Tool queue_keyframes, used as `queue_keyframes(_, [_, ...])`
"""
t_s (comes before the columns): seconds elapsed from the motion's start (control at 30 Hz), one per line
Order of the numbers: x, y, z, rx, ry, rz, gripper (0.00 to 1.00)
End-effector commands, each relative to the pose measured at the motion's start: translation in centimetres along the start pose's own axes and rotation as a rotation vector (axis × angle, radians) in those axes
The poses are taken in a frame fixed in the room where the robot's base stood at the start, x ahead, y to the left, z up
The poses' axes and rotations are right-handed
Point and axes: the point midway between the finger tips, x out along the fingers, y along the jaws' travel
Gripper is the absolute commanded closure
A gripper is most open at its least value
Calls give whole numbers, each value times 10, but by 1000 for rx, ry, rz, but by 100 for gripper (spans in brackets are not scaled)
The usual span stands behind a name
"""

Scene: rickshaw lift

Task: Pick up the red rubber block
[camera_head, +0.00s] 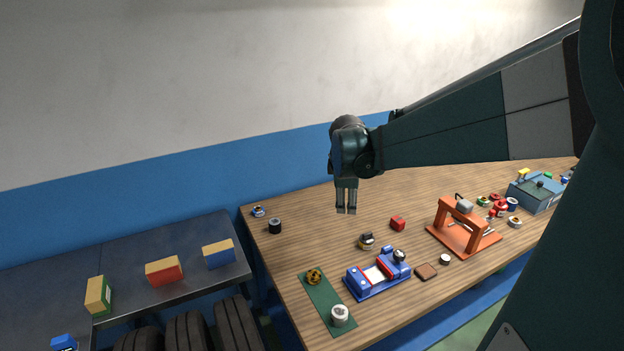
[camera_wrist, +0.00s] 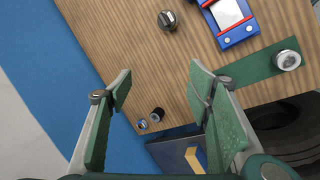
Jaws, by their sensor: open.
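The red rubber block (camera_head: 397,223) is a small red cube on the wooden workbench (camera_head: 320,225), near the middle in the head view. It does not show in the wrist view. My gripper (camera_head: 346,212) is open and empty, with its fingers pointing down. In the head view it appears above the bench, to the left of the block and apart from it.
A blue fixture (camera_head: 377,275) and a small dark-topped part (camera_head: 367,241) stand near the block. An orange press (camera_head: 463,225) stands to its right. A green mat (camera_head: 326,300) lies at the front left. A dark shelf (camera_head: 125,265) with boxes is at left. Bench behind the block is clear.

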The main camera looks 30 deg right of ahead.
Motion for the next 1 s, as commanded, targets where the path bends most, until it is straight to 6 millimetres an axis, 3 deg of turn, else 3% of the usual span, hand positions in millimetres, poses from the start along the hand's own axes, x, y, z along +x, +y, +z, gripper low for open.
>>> queue_keyframes(0.4, [78, 54, 43, -228, -78, -49, 49])
queue_keyframes(1.0, [203, 101, 123, -552, -157, -162, 49])
